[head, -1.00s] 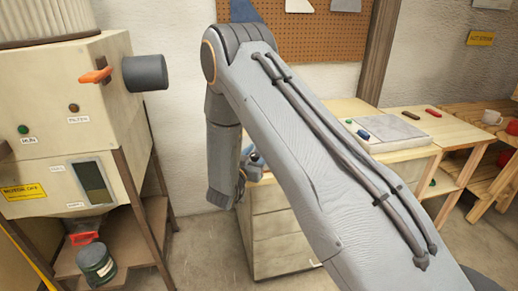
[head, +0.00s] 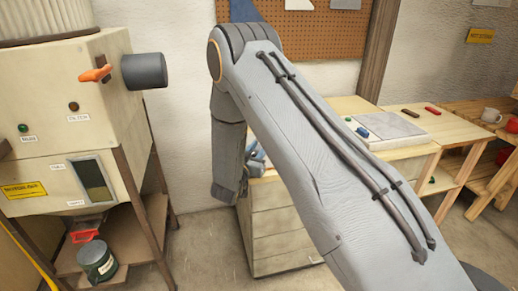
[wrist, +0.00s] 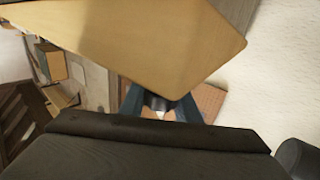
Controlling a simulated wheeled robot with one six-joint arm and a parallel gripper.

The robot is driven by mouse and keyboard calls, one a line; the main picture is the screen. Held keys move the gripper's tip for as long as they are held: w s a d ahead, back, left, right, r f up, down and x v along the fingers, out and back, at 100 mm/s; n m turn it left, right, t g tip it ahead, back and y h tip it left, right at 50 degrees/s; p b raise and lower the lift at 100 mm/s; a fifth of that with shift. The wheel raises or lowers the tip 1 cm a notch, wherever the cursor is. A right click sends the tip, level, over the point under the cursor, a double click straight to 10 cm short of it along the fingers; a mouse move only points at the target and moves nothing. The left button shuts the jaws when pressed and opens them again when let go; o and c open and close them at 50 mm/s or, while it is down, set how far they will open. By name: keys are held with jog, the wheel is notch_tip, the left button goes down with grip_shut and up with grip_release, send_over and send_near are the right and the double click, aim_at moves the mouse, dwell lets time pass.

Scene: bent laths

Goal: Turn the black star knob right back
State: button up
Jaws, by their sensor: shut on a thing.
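My gripper (wrist: 160,106) shows in the wrist view as two blue fingers beyond the dark wrist part. A small dark piece (wrist: 158,101) sits between the fingers; it seems to be the black star knob, but its star shape cannot be made out. The fingers are shut on it. In the head view only a bit of blue (head: 255,158) shows behind my arm, by the near left corner of the wooden bench (head: 275,225). My arm hides the knob there.
A cream machine (head: 60,100) on a brown stand, with an orange lever (head: 96,74) and a grey cylinder (head: 144,71), stands at left. Small coloured items and a grey slab (head: 391,126) lie on the bench. A pegboard (head: 310,40) hangs behind. Bare floor lies between machine and bench.

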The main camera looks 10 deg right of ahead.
jog(key=shift+y, duration=0.3)
jog(key=n+y, duration=0.1)
jog(key=n+t+y, duration=0.2)
jog(key=shift+w+a+y, duration=0.2)
jog(key=shift+a+y, duration=0.1)
jog(key=shift+y, duration=0.1)
jog(key=n+y, duration=0.2)
jog(key=a+n+t+y+b, duration=0.1)
jog(key=y, duration=0.2)
jog(key=shift+w+a+f+n+y, duration=0.1)
jog(key=shift+w+n+y, duration=0.05)
jog(key=shift+n+y, duration=0.2)
jog(key=n+y+b, duration=0.1)
jog(key=n+y, duration=0.1)
jog(key=a+n+y+b, duration=0.1)
jog(key=y, duration=0.2)
jog(key=shift+a+n+y, duration=0.1)
jog(key=shift+n+y, duration=0.15)
jog(key=shift+n, duration=0.1)
jog(key=shift+s+a+n+g+y+b, duration=0.1)
jog(key=shift+a+n+g+y+b, duration=0.25)
jog(key=shift+n+y, duration=0.3)
jog(key=shift+s+a+n+g+y+b, duration=0.1)
jog(key=shift+n+g+y, duration=0.35)
jog(key=shift+y, duration=0.45)
jog(key=shift+s+a+n+g+y+b, duration=0.2)
jog(key=shift+n+g+y, duration=0.25)
jog(key=shift+y, duration=0.3)
jog(key=shift+w, duration=0.1)
